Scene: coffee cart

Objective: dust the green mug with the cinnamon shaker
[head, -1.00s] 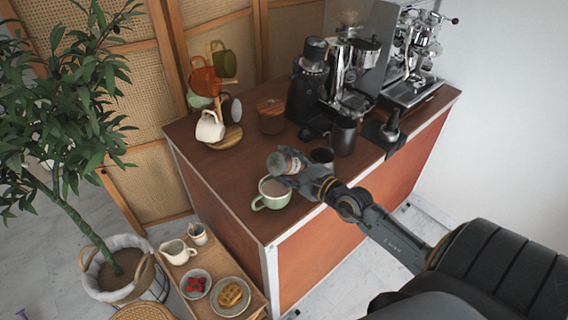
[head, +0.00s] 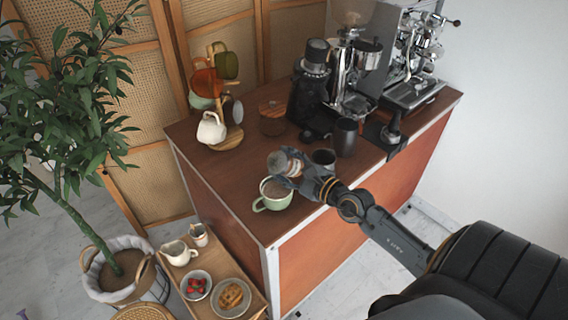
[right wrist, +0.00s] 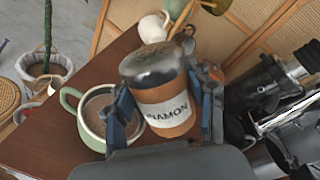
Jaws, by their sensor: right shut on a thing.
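The green mug (head: 270,196) stands upright on the cart top near its front left corner, with brown drink inside. In the right wrist view the mug (right wrist: 72,104) is just left of my gripper. My right gripper (head: 292,172) is shut on the cinnamon shaker (head: 281,163), which has a metal cap. In the right wrist view the shaker (right wrist: 165,108) shows a white label, between the fingers of my gripper (right wrist: 168,115). The shaker is tilted, above and beside the mug. I cannot tell whether its cap is over the mug's opening. My left gripper is out of view.
A mug tree with a white mug (head: 211,128) and a lidded canister (head: 272,117) stand behind. A dark cup (head: 324,158) is close to my gripper. A grinder and an espresso machine (head: 412,80) fill the back right. A low side table holds plates (head: 229,312).

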